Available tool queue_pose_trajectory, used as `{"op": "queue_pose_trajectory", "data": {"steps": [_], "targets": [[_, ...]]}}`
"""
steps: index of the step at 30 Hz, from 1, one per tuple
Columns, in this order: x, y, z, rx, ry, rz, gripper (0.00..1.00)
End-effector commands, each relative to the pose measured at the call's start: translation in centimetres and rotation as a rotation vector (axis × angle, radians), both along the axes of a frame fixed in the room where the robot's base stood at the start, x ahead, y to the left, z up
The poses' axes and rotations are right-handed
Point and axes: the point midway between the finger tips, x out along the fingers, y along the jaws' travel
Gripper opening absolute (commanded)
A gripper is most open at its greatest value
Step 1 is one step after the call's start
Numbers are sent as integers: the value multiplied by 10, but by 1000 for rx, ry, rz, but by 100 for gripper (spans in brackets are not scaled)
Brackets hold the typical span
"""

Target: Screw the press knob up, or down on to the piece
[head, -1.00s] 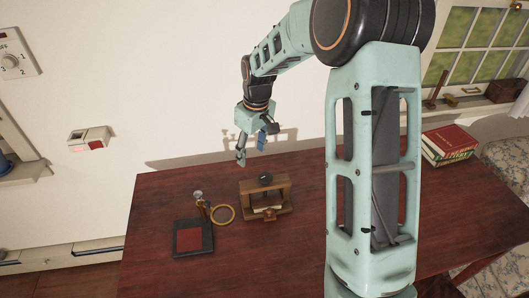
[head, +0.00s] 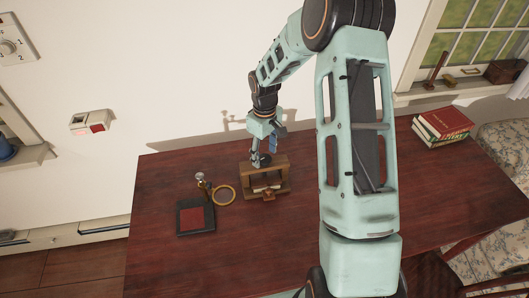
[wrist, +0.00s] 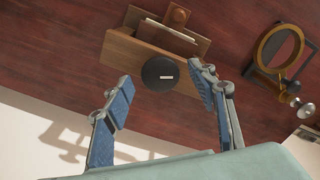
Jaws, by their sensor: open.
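The wooden press (head: 281,176) stands on the dark red table, with a small wooden knob at its front. In the wrist view its round black press knob (wrist: 160,73) sits on top of the frame (wrist: 128,48), and a pale piece (wrist: 168,31) shows within the press. My gripper (wrist: 160,92) is open, with one blue-padded finger on each side of the knob and a gap to both. In the head view my gripper (head: 260,160) is over the top of the press and hides the knob. I cannot tell how far the fingers are above the knob.
Left of the press is a brass ring magnifier (head: 224,195) on a stand beside a black base with a red pad (head: 195,219). Books (head: 443,124) lie at the table's far right. The wall is close behind the press. The table front (head: 270,255) is clear.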

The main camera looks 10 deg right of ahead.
Motion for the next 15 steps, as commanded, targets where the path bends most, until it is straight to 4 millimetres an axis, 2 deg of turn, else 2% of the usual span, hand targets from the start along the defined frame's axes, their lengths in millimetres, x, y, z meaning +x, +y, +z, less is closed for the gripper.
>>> {"op": "queue_pose_trajectory", "data": {"steps": [9, 15], "targets": [[0, 0, -4, 1, -1, 0, 52], [0, 0, -3, 1, -1, -1, 31]]}}
